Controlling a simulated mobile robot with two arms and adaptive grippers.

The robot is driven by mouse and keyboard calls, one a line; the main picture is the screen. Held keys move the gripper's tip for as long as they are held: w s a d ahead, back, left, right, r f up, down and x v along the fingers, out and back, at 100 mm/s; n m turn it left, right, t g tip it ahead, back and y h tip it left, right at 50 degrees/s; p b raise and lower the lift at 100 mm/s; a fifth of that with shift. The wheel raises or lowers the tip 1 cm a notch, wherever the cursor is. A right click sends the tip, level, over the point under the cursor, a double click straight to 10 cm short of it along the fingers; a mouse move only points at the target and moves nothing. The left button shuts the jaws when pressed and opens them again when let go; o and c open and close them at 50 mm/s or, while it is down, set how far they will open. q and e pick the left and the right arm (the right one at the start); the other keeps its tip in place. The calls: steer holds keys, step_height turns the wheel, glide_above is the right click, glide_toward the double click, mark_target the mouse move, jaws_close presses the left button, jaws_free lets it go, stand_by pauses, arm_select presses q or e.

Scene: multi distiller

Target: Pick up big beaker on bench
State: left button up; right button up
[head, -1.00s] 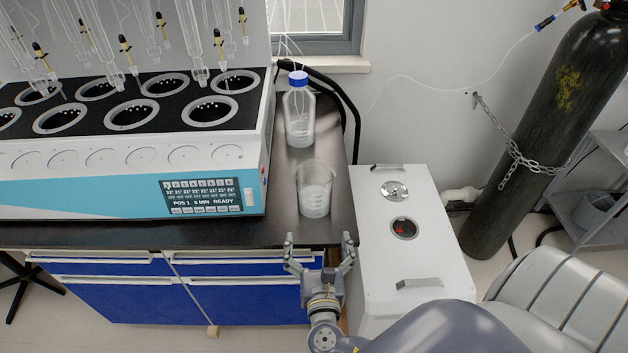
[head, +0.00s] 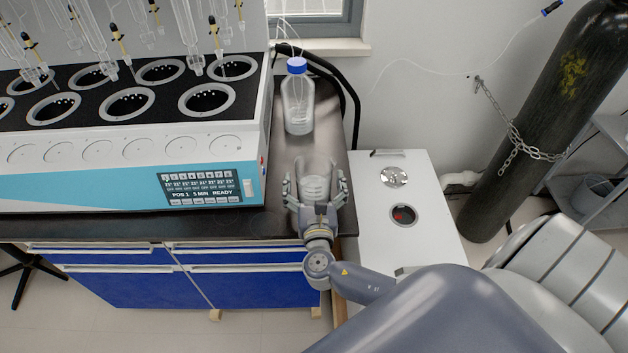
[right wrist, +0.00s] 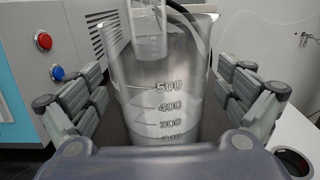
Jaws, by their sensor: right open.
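The big beaker (head: 315,172) is clear glass with volume marks and stands upright on the dark bench (head: 240,226). My right gripper (head: 315,187) is open, with one finger on each side of the beaker. In the right wrist view the beaker (right wrist: 162,95) fills the space between the open fingers, and gaps show between it and the fingers on both sides. Its lower part is hidden behind the gripper's palm. My left gripper is not in view.
A blue-capped bottle (head: 298,100) stands behind the beaker, with tubing from its top. The large distiller (head: 120,180) stands to the left. A white box (head: 420,240) is right of the bench. A chained dark gas cylinder (head: 545,120) stands further right.

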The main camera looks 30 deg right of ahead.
steer(key=shift+w+d, duration=0.2)
steer(key=shift+w, duration=0.15)
steer(key=c, duration=1.4)
steer(key=shift+c, duration=0.2)
steer(key=shift+r, duration=0.1)
